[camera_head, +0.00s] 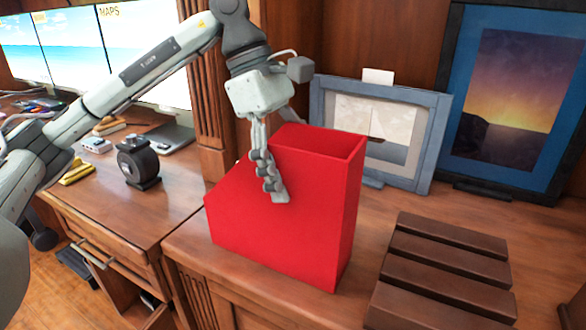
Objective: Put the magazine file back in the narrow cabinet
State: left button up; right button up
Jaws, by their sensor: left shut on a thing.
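A red magazine file (300,220) stands upright on the wooden cabinet top (200,255) in the head view, near its front edge. Its tall open end is at the right and its side slopes down to the left. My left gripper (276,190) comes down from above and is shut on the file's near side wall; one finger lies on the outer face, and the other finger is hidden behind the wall. The inside of the file is mostly hidden. My right gripper is out of view. I cannot tell which cabinet is the narrow one.
A dark brown slatted wooden piece (440,275) lies to the right of the file. A grey-blue framed picture (425,150) and a larger sunset picture (520,110) stand behind. A desk (120,210) with a black tape dispenser (138,162) and a laptop (172,137) is at left.

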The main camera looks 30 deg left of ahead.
pick_arm(q)
jog(key=o, duration=1.9)
